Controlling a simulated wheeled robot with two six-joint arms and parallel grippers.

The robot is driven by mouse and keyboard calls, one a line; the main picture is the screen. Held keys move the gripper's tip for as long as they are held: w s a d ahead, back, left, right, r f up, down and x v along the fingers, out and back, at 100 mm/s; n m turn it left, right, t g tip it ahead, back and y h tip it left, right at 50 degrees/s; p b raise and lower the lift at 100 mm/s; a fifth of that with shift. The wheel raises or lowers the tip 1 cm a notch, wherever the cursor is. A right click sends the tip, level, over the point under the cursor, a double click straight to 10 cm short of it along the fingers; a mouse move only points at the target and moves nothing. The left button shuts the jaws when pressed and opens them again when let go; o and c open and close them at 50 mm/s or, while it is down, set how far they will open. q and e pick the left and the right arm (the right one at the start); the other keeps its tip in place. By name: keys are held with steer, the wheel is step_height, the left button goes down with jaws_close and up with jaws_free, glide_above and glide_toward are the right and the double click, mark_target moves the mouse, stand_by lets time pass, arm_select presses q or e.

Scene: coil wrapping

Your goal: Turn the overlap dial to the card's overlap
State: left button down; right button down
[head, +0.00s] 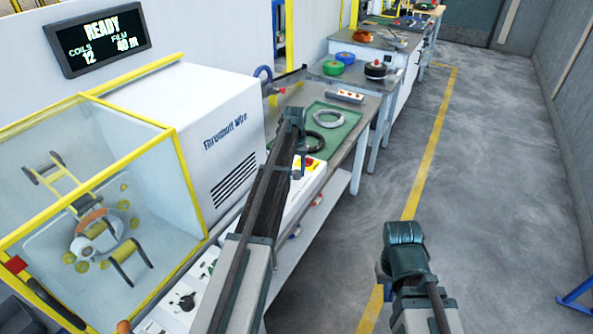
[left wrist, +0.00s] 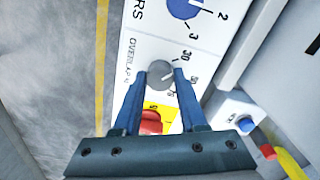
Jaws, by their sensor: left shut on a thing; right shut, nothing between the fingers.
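The grey overlap dial (left wrist: 160,75) is on a white panel, between the two blue fingers of my left gripper (left wrist: 162,72), which is shut on it. A light mark on its face points right, towards the printed 30 and 50; the exact setting is unclear. In the head view, my left gripper (head: 301,165) is over the machine's front panel, and the arm hides the dial. My right gripper (head: 385,284) is low over the floor side, mostly hidden by its wrist; it is shut and empty. I cannot make out a card with an overlap value.
A blue dial (left wrist: 184,6) and a red button on yellow (left wrist: 150,122) flank the overlap dial. The wrapping machine (head: 190,110) stands left, under a READY screen (head: 98,38). The aisle on the right is free.

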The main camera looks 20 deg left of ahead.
mark_target(296, 172)
arm_select(q)
steer(key=shift+n, duration=1.1)
steer(key=shift+c, duration=2.3)
jaws_free()
steer(key=shift+r, duration=0.1)
step_height(296, 172, up, 14)
steer(key=p, duration=1.3)
steer(key=shift+a+f+p, duration=0.15)
steer(key=shift+f+p, duration=0.05)
steer(key=shift+p, duration=0.2)
steer(key=shift+s, duration=0.1)
